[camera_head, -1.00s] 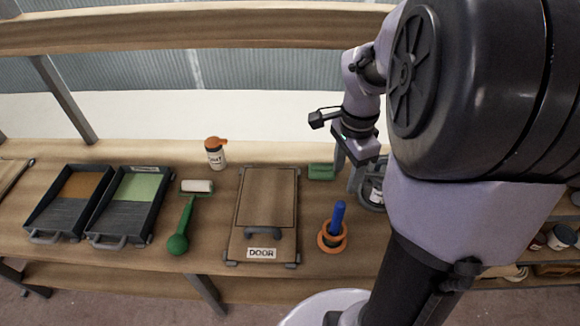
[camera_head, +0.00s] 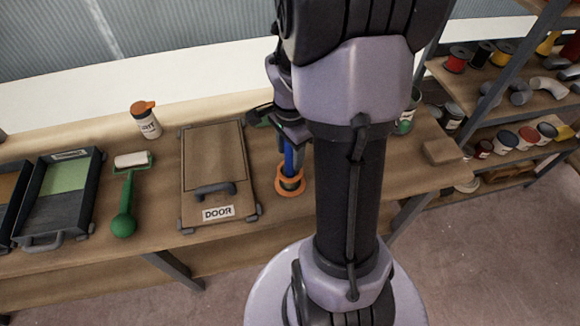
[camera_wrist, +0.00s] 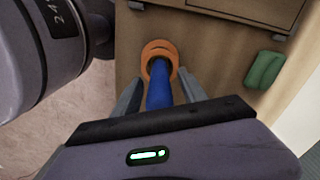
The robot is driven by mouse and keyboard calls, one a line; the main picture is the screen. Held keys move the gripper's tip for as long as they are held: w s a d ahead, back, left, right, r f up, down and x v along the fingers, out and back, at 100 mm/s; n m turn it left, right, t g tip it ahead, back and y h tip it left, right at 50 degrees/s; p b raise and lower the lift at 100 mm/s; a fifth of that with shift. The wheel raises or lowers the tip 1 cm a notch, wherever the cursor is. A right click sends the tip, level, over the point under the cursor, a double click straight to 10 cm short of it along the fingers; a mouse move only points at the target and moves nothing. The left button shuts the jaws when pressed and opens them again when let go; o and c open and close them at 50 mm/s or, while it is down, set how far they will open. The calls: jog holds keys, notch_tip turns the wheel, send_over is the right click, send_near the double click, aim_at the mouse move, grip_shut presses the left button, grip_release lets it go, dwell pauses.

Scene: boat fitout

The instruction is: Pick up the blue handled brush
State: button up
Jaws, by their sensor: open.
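The blue handled brush (camera_head: 289,160) stands upright in an orange ring holder (camera_head: 290,190) on the bench, right of the door panel. In the wrist view its blue handle (camera_wrist: 159,88) points toward me, with the orange ring (camera_wrist: 159,52) around its far end. My gripper (camera_wrist: 158,85) is open, with one finger on each side of the handle. I see no clear contact between fingers and handle. In the head view my gripper (camera_head: 291,150) is at the brush, partly hidden by my arm. The bristles are hidden.
The door panel (camera_head: 215,160) lies left of the brush. A green roller (camera_head: 126,195), dark paint trays (camera_head: 60,195) and an orange-capped bottle (camera_head: 146,121) are farther left. A green block (camera_wrist: 264,70) lies near the brush. A shelf with tins and spools stands at the right.

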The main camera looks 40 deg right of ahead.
jog(key=shift+r, duration=0.1)
grip_shut()
